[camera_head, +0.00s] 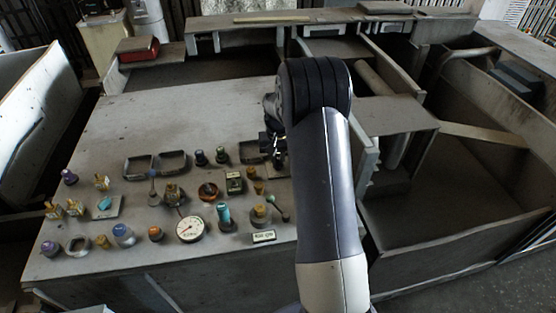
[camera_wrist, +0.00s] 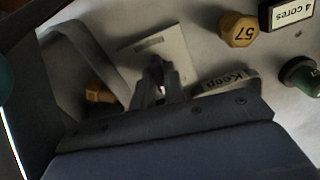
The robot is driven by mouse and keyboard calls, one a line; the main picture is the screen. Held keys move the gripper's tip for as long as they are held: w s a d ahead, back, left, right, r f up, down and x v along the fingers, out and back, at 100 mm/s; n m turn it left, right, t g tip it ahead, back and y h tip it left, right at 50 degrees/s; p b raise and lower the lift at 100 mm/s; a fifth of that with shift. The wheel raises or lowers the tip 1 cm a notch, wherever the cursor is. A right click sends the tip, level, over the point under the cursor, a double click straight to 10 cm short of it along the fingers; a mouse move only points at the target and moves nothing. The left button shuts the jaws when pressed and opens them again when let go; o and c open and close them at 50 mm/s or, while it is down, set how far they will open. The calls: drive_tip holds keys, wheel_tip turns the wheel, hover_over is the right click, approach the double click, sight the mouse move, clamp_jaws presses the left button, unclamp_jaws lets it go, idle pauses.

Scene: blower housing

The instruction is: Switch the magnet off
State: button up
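My gripper (camera_wrist: 160,84) points down at the panel (camera_head: 150,110), with its two fingertips close together. A small pale, pinkish spot shows between the fingertips; I cannot tell whether they grip it. In the wrist view the fingertips overlap the edge of a light square plate (camera_wrist: 178,45) with a dark slot mark. In the head view my gripper (camera_head: 272,146) is over the panel's right side, partly hidden by my arm. No label reading "magnet" is legible, so I cannot tell which control is the magnet's switch.
Near the fingers are a "Keep" label (camera_wrist: 228,82), a yellow knob marked 57 (camera_wrist: 237,30), another yellow knob (camera_wrist: 100,92), a "4 cores" block (camera_wrist: 290,14) and a green knob (camera_wrist: 300,76). A gauge (camera_head: 190,229) and several knobs crowd the panel's front. The panel's back is bare.

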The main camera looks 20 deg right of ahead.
clamp_jaws()
drive_tip(key=n, duration=0.4)
drive_tip(key=shift+n, duration=0.4)
drive_tip(key=shift+n+b, duration=0.4)
drive_tip(key=shift+n, duration=1.4)
drive_tip(key=shift+o, duration=2.2)
unclamp_jaws()
